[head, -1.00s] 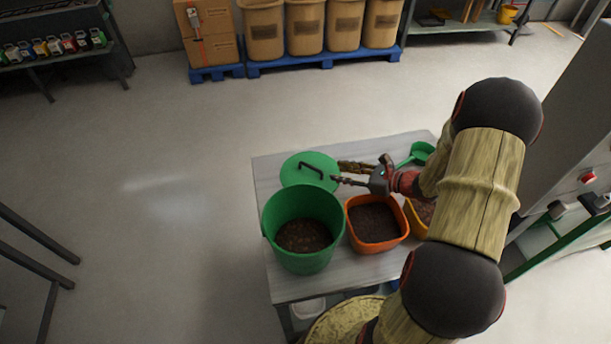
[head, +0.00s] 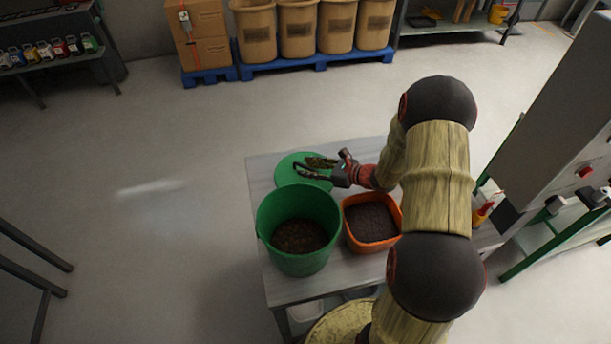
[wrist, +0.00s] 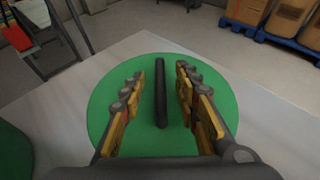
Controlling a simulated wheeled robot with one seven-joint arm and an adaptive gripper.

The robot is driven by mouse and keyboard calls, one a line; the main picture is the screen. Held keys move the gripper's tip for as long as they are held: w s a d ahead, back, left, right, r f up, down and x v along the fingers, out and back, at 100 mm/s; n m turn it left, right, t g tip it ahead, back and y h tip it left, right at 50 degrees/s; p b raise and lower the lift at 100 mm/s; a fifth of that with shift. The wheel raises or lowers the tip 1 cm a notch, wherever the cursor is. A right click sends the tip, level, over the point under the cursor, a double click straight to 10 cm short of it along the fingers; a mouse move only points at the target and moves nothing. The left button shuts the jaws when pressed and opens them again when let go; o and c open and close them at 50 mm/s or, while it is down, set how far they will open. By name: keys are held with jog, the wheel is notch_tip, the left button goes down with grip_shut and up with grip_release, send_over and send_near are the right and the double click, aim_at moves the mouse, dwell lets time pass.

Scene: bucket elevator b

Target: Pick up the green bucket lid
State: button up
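The green bucket lid (head: 287,176) lies flat on the grey table, behind the green bucket (head: 300,232). In the wrist view the lid (wrist: 218,90) is a round green disc with a dark bar handle (wrist: 160,92) standing across its middle. My gripper (head: 305,170) is over the lid, reaching in from the right. In the wrist view my gripper (wrist: 160,90) is open, with one finger on each side of the handle and a gap on both sides. The handle is largely hidden by the fingers in the head view.
The bucket holds dark soil and stands in front of the lid. An orange tub (head: 372,222) of soil is to its right. The table (head: 258,170) has bare surface left of the lid. A grey machine cabinet (head: 560,110) stands at the right.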

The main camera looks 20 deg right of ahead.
jog(key=c, duration=0.3)
jog(key=c, duration=0.4)
grip_shut()
